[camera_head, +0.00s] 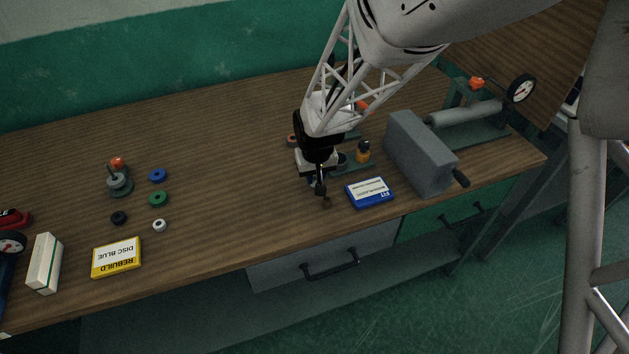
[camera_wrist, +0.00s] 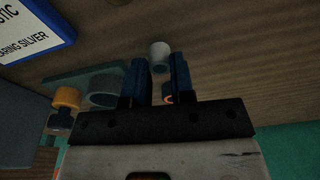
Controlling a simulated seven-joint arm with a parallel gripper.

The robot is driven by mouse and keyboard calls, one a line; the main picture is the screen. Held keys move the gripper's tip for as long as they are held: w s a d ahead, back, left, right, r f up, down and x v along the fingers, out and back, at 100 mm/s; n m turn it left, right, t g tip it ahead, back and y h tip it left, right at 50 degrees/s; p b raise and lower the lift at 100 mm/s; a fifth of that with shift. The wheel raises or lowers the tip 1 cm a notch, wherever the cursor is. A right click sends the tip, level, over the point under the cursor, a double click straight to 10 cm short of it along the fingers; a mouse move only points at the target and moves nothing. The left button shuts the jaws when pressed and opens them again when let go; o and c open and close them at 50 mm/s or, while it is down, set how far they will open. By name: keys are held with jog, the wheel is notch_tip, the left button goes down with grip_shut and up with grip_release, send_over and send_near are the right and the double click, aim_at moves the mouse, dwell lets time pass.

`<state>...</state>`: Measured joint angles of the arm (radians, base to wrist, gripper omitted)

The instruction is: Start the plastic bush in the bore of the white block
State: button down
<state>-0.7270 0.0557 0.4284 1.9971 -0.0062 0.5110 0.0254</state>
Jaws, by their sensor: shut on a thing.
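My gripper (camera_head: 321,190) points down over the table, left of the blue box. In the wrist view its two dark fingers (camera_wrist: 158,72) are closed around a short pale cylinder, which I take for the plastic bush (camera_wrist: 160,53). It sticks out past the fingertips. In the head view the gripper and dim light make the bush hard to pick out. I cannot make out the white block's bore in either view. A white upright box with a green stripe (camera_head: 45,264) stands at the far left, with no bore visible on it.
The blue box (camera_head: 370,193) is near the front edge. A grey housing (camera_head: 419,150) stands farther right. Several coloured rings and a yellow box (camera_head: 117,258) lie left. The table's middle is clear.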

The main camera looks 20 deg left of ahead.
jog(key=shift+r, duration=2.65)
jog(key=w+a+r+m, duration=0.2)
jog(key=w+m, duration=0.3)
jog(key=w, duration=0.5)
jog(key=w+a+r+m+h, duration=0.1)
jog(key=w+m, duration=0.4)
jog(key=w, duration=0.5)
jog(key=shift+w+a+r+h, duration=0.15)
jog(key=shift+a+r+h, duration=0.15)
jog(key=shift+a+r, duration=0.55)
jog(key=shift+a+f, duration=0.1)
jog(key=shift+f, duration=0.05)
jog(key=shift+f, duration=0.2)
jog(key=shift+f, duration=3)
jog(key=shift+r, duration=0.1)
